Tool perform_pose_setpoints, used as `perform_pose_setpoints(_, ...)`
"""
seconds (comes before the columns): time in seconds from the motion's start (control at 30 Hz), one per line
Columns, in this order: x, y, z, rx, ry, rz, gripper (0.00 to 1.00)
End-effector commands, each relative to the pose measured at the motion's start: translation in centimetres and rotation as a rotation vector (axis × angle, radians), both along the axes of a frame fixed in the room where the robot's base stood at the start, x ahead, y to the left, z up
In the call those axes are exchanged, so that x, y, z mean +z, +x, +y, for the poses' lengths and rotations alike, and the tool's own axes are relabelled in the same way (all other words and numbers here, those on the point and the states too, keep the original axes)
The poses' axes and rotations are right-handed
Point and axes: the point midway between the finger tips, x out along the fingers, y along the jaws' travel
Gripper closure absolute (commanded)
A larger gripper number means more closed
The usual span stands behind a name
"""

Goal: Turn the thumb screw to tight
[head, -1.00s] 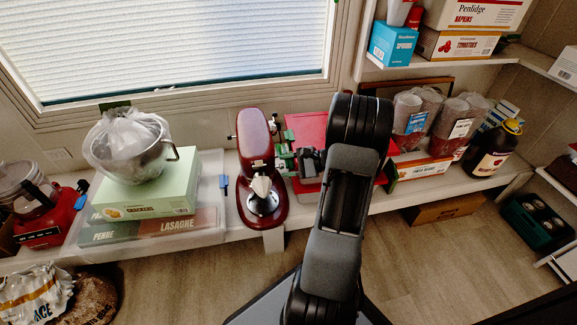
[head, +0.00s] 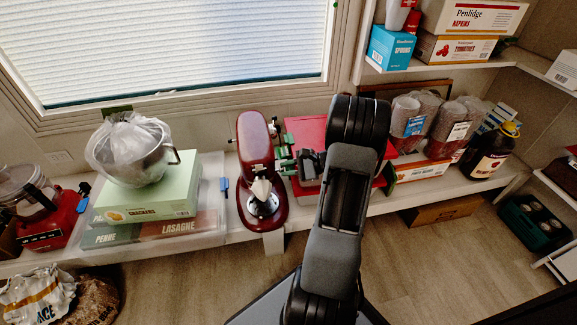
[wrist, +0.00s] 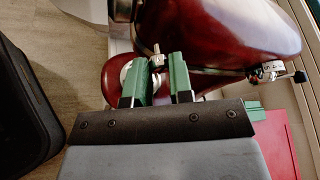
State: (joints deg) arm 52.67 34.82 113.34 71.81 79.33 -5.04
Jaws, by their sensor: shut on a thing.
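A dark red stand mixer (head: 252,140) stands on the shelf, its tilted-over head also filling the top of the wrist view (wrist: 215,25). The small metal thumb screw (wrist: 157,61) sticks out from the mixer's side, between my gripper's green fingers. My gripper (wrist: 160,70) is shut on the thumb screw; the finger contact is partly hidden. In the head view my gripper (head: 283,161) is at the mixer's right side, and the screw is too small to make out there. A second knob with a black tip and a white marked collar (wrist: 268,71) shows farther right on the mixer.
A red box (head: 308,130) lies just right of the mixer, behind my gripper. A clear bin (head: 211,185) holding boxes, with a green box (head: 150,203) and a bagged metal bowl (head: 135,155), stands left. Bagged cups (head: 405,118) and a dark bottle (head: 490,152) stand right.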

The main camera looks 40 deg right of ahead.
Motion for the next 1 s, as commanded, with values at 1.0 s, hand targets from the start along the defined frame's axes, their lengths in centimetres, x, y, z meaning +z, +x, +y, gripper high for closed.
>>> perform_pose_setpoints(1.0, 0.22, 0.46, 0.09, 0.009, 0.374, 0.775, 1.00)
